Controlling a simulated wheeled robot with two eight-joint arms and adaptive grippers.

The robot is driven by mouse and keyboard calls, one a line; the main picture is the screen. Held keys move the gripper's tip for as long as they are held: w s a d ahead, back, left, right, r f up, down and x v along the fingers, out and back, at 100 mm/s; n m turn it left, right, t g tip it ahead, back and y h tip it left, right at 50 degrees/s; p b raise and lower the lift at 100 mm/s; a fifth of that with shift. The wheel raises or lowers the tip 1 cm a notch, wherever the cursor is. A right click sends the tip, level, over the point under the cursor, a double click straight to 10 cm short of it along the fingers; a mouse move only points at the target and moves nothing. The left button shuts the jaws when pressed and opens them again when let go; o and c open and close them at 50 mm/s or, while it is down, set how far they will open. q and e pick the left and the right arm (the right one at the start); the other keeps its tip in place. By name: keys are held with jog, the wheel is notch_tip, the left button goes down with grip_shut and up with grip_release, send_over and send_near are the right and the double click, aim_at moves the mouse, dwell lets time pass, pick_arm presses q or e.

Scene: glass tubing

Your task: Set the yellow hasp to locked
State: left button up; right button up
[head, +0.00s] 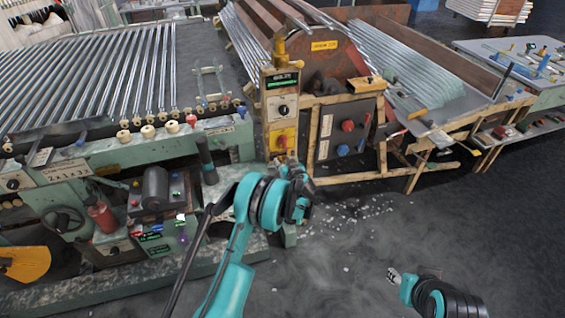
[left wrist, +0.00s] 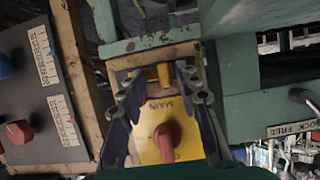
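A yellow panel marked MAIN (left wrist: 152,105) with a red knob (left wrist: 168,143) fills the middle of the left wrist view. Small orange-yellow pieces (left wrist: 164,75) stand at the panel's edge by the wooden frame; I cannot tell for sure which part is the hasp. In the head view, the yellow panel (head: 284,138) is on the narrow control post. My left gripper (left wrist: 157,82) is open in front of the panel, its dark fingers on either side of it; contact cannot be told. My right gripper (head: 394,275) is low at the right, its finger state unclear.
A grey control board with knobs (left wrist: 38,85) is left of the panel in the wrist view. A green machine frame (left wrist: 240,105) is close on the right. In the head view, a tube machine (head: 125,150) stands left; open floor (head: 350,245) lies in front.

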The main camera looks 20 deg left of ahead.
pick_arm(q)
jog(key=shift+s, duration=0.1)
jog(key=v, duration=1.2)
